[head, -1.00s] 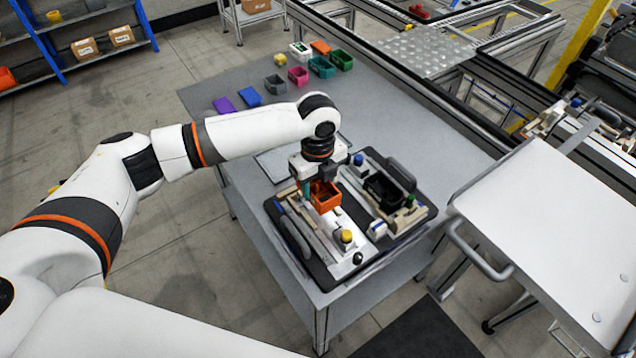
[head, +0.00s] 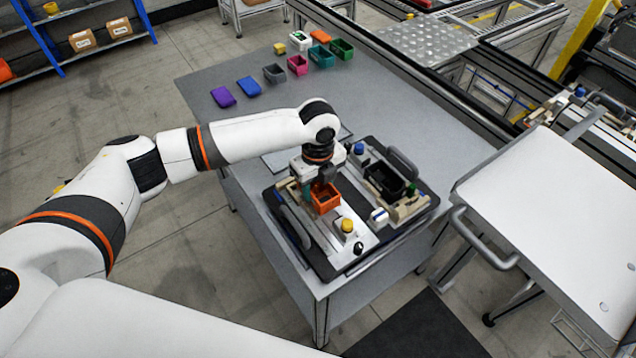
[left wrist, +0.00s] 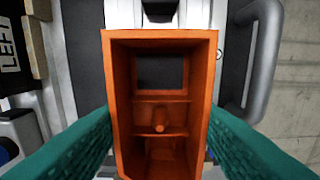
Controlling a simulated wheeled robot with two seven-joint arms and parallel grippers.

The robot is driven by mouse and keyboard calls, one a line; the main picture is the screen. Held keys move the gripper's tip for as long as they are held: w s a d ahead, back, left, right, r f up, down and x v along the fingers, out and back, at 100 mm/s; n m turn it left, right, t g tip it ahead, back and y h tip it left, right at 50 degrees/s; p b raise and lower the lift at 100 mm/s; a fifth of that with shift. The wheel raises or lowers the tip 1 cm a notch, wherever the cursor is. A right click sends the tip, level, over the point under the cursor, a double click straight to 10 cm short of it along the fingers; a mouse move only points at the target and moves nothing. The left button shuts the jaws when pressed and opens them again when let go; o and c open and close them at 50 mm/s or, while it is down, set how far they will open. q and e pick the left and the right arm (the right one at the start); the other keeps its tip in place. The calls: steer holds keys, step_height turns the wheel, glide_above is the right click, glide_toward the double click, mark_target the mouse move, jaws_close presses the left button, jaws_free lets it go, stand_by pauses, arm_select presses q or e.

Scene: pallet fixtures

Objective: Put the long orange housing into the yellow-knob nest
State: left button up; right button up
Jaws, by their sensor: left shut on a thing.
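The long orange housing (head: 325,200) is an open box, held over the nest with the yellow knob on the pallet fixture. It also shows in the left wrist view (left wrist: 160,37), with inner ribs and a rectangular opening. My left gripper (head: 322,188) is shut on it, with one teal finger on each side in the left wrist view (left wrist: 158,140). The yellow knob (head: 347,225) stands in front of the housing. I cannot tell whether the housing touches the nest floor. My right gripper is not in view.
The fixture's other nest, with a blue knob (head: 359,149), holds a black housing (head: 384,180). Dark handles (head: 402,163) rise at the fixture's sides. Several coloured housings, such as the pink one (head: 297,65), stand at the table's far end. A white cart (head: 560,220) stands at right.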

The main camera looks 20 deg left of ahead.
arm_select(q)
steer(key=shift+f, duration=0.15)
steer(key=shift+f+b, duration=0.3)
steer(key=shift+f, duration=0.5)
steer(key=o, duration=1.1)
step_height(320, 180, up, 12)
steer(key=shift+b, duration=0.85)
